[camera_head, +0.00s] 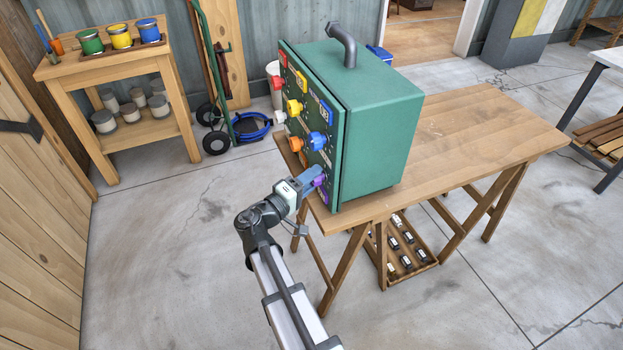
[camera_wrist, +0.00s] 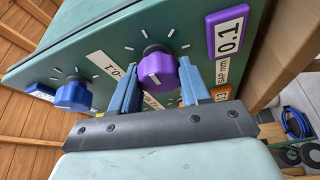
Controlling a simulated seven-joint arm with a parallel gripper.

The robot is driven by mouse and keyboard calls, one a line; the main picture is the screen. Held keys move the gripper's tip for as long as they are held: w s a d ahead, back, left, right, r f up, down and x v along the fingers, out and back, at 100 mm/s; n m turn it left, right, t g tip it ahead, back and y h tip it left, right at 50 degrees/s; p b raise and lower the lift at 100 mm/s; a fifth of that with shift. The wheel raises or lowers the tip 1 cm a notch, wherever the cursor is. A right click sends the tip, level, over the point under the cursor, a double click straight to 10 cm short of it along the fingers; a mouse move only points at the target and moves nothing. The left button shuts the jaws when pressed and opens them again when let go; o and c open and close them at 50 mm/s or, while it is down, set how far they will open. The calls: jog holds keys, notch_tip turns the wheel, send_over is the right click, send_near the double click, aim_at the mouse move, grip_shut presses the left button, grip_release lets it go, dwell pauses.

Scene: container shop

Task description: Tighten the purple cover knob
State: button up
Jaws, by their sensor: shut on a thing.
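The purple cover knob (camera_head: 319,181) is low on the front panel of the green machine box (camera_head: 382,140), near the panel's right edge. My gripper (camera_head: 312,177) reaches the panel from the front left. In the wrist view the blue fingers of my gripper (camera_wrist: 158,84) stand on both sides of the knob, shut on it. A purple plate (camera_wrist: 228,30) reading 0.1 is beside it. The fingers hide part of a white label below the knob.
A blue knob (camera_head: 317,141) sits just above, with orange (camera_head: 295,144), yellow (camera_head: 294,107) and white (camera_head: 280,117) knobs nearby. The box stands on a wooden table (camera_head: 480,130). The floor left of my arm is clear.

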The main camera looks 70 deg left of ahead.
jog(key=o, duration=1)
jog(key=shift+o, duration=0.2)
jog(key=shift+s, duration=0.1)
jog(key=v, duration=1.3)
jog(key=shift+s+d, duration=0.2)
jog(key=shift+s, duration=0.1)
jog(key=shift+f+n, duration=0.1)
jog(key=shift+n, duration=0.2)
